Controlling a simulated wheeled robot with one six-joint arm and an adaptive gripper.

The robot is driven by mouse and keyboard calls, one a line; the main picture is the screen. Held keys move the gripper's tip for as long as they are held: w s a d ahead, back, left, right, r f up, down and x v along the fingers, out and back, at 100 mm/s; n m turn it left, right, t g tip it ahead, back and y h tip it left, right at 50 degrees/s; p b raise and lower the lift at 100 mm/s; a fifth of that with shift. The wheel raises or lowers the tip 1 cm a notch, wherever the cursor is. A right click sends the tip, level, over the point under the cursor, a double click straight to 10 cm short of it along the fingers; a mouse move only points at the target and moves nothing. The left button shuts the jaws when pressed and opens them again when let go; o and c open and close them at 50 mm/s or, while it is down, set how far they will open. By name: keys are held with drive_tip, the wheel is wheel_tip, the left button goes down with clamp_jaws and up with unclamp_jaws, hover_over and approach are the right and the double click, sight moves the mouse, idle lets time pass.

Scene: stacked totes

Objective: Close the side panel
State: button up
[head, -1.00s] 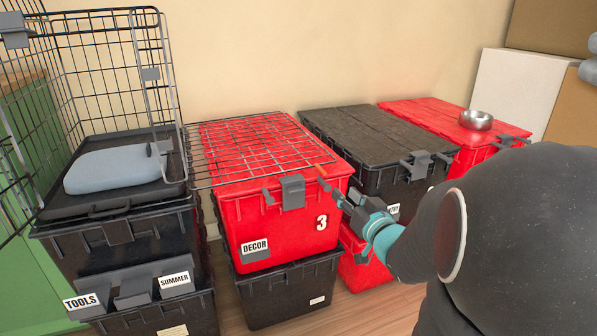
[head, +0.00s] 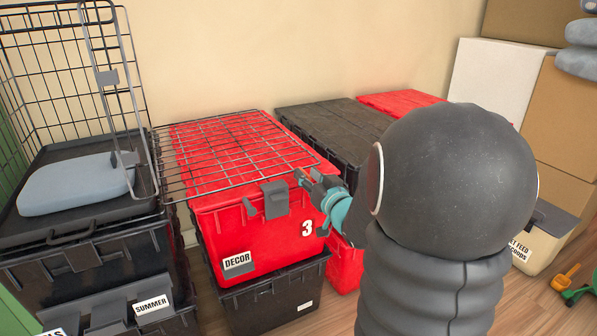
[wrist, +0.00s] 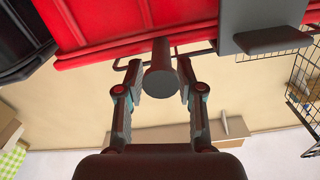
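The side panel (head: 235,150) is a black wire grid. It lies out nearly flat from the wire crate's open side, over the red DECOR tote in the head view. The crate (head: 75,60) stands at the left, with a grey-blue cushion (head: 75,182) in it. My gripper (head: 305,178) is by the panel's far right front corner, at the red tote's front edge. In the wrist view my gripper (wrist: 160,85) is open, with a grey round-ended piece (wrist: 160,78) between or just beyond its fingertips. I cannot tell whether they touch it, or what it belongs to.
The red DECOR tote (head: 275,238) with a grey latch (head: 275,200) sits on a black tote (head: 275,295). A black-lidded tote (head: 335,130) and another red tote (head: 400,100) stand to the right. Cardboard boxes (head: 565,120) stand at the far right.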

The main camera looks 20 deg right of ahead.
drive_tip(key=shift+w+a, duration=0.15)
drive_tip(key=shift+w, duration=0.1)
drive_tip(key=shift+a, duration=0.15)
drive_tip(key=c, duration=0.7)
clamp_jaws()
drive_tip(key=shift+r, duration=0.1)
